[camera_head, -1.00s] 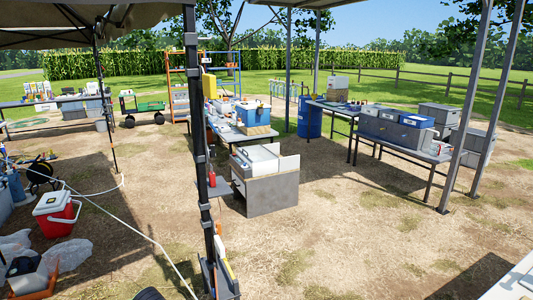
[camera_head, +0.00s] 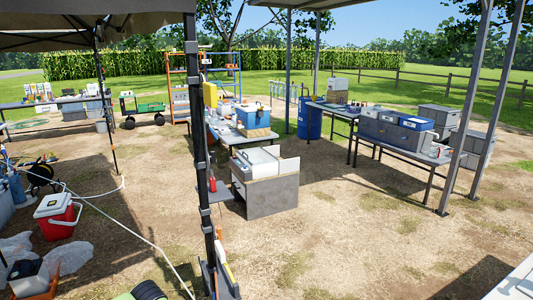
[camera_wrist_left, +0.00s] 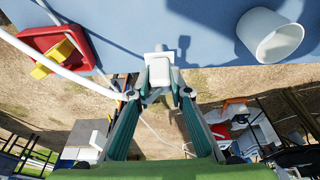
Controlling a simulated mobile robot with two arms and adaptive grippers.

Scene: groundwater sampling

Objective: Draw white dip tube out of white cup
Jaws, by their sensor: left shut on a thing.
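In the left wrist view, my left gripper (camera_wrist_left: 160,91) is shut on a small white block-like piece (camera_wrist_left: 160,73) at its fingertips. I cannot tell for sure whether this piece is part of the white dip tube. The white cup (camera_wrist_left: 252,32) is at the upper right on a blue surface (camera_wrist_left: 125,18), apart from the gripper. Its open mouth shows, and I see no tube in it. The cup and the held piece cannot be made out in the head view. My right gripper is in neither view.
A red tray (camera_wrist_left: 43,37) with a yellow block (camera_wrist_left: 52,60) lies left of the gripper. A white hose (camera_wrist_left: 60,72) curves past the tray toward the fingers. In the head view, a red cooler (camera_head: 58,218) stands on the ground and a tent post (camera_head: 199,120) crosses the middle.

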